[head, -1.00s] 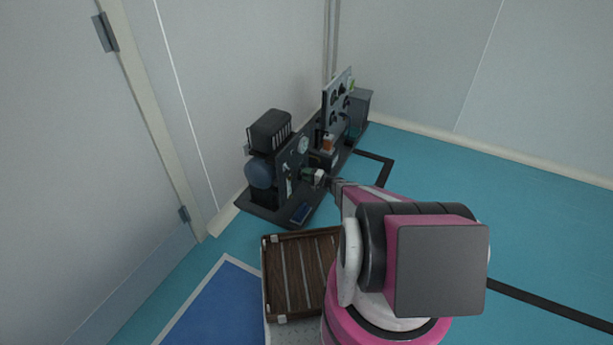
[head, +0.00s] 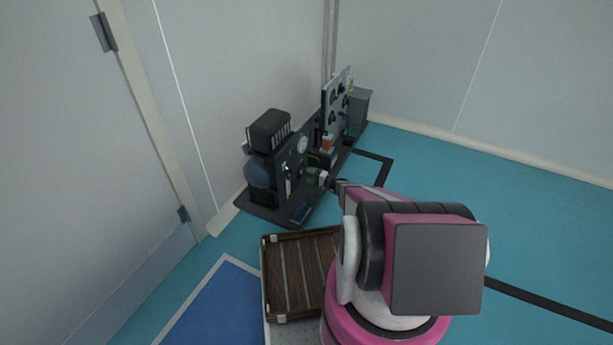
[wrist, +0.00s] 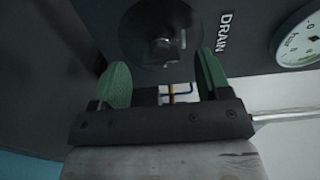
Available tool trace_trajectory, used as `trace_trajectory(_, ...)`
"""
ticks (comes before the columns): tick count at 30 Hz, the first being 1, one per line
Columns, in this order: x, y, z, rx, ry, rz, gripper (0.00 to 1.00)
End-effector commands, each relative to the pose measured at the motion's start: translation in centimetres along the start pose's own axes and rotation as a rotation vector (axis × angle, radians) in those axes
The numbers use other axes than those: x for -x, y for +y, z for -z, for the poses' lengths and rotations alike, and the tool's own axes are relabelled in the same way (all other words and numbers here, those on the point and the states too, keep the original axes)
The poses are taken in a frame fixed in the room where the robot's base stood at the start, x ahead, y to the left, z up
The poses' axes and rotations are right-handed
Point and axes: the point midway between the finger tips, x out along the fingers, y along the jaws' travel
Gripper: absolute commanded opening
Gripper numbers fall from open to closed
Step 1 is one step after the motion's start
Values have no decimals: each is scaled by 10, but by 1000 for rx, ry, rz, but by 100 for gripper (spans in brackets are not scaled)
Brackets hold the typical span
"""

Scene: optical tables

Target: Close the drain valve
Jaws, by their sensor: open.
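The drain valve (wrist: 165,45) is a dark round disc with a small grey handle at its middle, on a dark panel beside the white word DRAIN (wrist: 224,35). The handle's exact turn is hard to tell in the dim light. My gripper (wrist: 163,80) is open, with green fingertips apart and nothing between them. In the wrist view the handle lies beyond the fingertips, between them from side to side; I see no contact. In the head view my gripper (head: 318,177) is small, in front of the dark panel (head: 291,160), and the valve cannot be made out.
A gauge (wrist: 299,40) sits right of the label. A dark box (head: 269,130) and a blue round tank (head: 259,174) stand behind the panel. A second panel (head: 336,98) with dark fittings stands farther back. A brown slatted crate (head: 298,275) lies on the floor in front.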

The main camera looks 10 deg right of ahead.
Motion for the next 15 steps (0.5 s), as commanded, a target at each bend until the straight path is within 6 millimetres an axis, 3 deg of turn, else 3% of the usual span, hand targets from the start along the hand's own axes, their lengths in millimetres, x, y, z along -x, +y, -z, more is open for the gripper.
trace_trajectory(9, 59, 0, -1, 0, 0, -1, 70)
trace_trajectory(15, 77, 0, -1, 0, -1, 0, 70)
